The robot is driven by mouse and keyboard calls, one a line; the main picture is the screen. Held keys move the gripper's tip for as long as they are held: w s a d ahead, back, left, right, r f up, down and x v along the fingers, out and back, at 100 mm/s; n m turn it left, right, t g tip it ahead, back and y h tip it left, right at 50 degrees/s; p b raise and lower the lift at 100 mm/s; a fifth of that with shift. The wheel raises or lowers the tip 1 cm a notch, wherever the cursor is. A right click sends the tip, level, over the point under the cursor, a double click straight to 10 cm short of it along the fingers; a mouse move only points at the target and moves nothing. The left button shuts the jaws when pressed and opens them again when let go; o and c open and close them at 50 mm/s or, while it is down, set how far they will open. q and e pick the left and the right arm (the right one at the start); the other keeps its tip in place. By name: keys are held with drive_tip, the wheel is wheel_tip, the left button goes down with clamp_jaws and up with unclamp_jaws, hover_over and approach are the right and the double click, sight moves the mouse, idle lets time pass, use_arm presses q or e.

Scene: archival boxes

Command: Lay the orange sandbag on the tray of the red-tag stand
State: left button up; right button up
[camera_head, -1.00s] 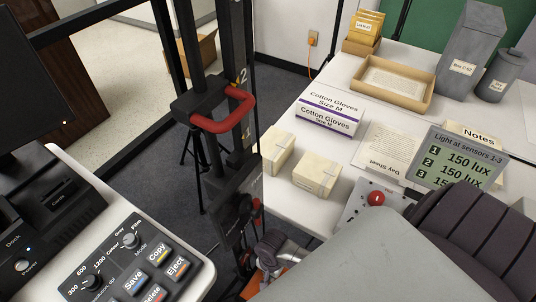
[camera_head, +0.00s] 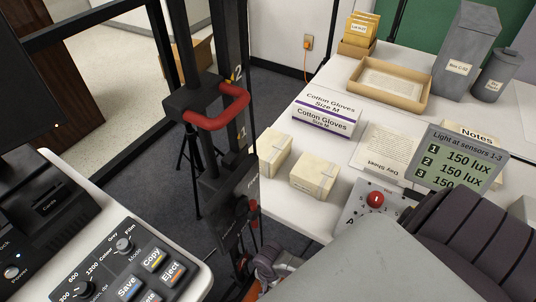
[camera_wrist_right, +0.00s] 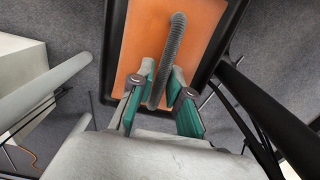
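The orange sandbag (camera_wrist_right: 138,42) lies flat within the raised rim of a black tray (camera_wrist_right: 112,68) in the right wrist view. A grey ribbed handle (camera_wrist_right: 178,35) arches up from the bag. My right gripper (camera_wrist_right: 164,74) has its teal-padded fingers on either side of this handle; I cannot tell whether they press on it. In the head view, a small orange patch (camera_head: 251,293) shows low beside the right gripper, mostly hidden by my arm. No red tag can be made out, so I cannot tell which stand the tray belongs to. My left gripper is out of view.
A tall black column with a red handle (camera_head: 219,111) stands mid-view. The white table (camera_head: 283,205) at right holds cartons, a glove box (camera_head: 325,118), a shallow box (camera_head: 390,84) and a lux display (camera_head: 458,160). A control panel (camera_head: 125,265) is at lower left.

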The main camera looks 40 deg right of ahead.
drive_tip(key=shift+o, duration=1.2)
drive_tip(key=r+p, duration=0.1)
drive_tip(key=r, duration=0.3)
drive_tip(key=r+p, duration=0.1)
drive_tip(key=r, duration=0.3)
drive_tip(key=shift+w+d, duration=0.1)
drive_tip(key=shift+d, duration=0.1)
drive_tip(key=shift+f, duration=0.15)
